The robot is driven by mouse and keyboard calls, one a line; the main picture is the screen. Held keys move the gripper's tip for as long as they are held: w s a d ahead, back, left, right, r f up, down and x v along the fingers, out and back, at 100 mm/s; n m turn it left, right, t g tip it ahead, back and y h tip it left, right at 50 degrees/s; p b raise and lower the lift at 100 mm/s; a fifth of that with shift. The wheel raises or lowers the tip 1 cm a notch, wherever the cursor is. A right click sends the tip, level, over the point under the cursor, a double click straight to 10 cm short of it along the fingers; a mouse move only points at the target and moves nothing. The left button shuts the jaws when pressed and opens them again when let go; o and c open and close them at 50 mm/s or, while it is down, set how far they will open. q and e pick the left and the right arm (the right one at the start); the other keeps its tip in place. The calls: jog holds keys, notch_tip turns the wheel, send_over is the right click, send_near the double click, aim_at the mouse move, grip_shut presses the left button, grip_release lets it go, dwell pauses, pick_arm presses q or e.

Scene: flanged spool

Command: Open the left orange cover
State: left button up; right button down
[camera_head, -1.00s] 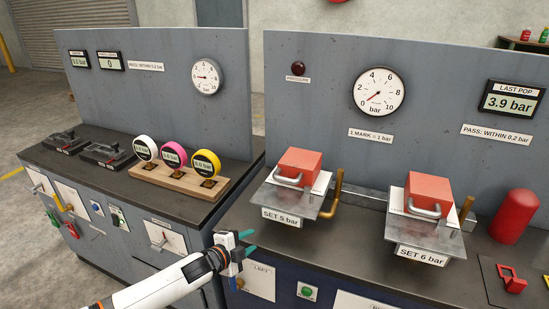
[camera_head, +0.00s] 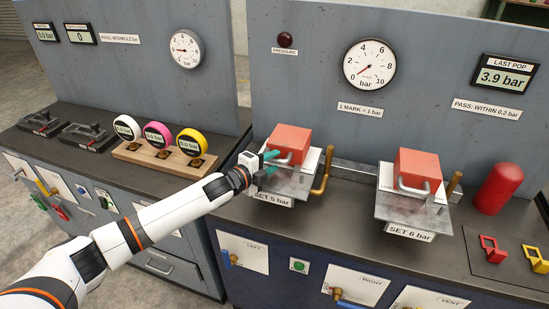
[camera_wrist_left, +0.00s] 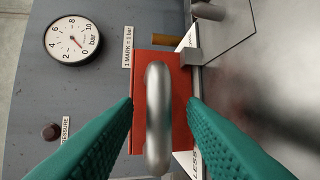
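The left orange cover (camera_head: 290,138) is a box-like lid with a grey bar handle. It sits shut over a metal plate marked "SET 5 bar" (camera_head: 272,197). My left gripper (camera_head: 271,163) is at the front of this cover. In the left wrist view, the open teal fingers (camera_wrist_left: 160,108) stand on either side of the metal handle (camera_wrist_left: 158,120), with visible gaps. The orange cover (camera_wrist_left: 182,105) lies behind the handle. My right gripper is not in view.
A second orange cover (camera_head: 417,167) stands to the right over the "SET 6 bar" plate (camera_head: 410,232). A brass-coloured pipe (camera_head: 324,173) rises beside the left plate. Three round gauges (camera_head: 159,136) in a wooden block stand left of my gripper. A red cylinder (camera_head: 497,189) is far right.

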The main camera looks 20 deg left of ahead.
pick_arm(q)
jog(key=shift+w+d, duration=0.3)
jog(key=shift+w, duration=0.25)
jog(key=shift+w+f, duration=0.15)
grip_shut()
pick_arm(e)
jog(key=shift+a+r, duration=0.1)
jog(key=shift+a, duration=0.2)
pick_arm(q)
jog(key=shift+d, duration=0.1)
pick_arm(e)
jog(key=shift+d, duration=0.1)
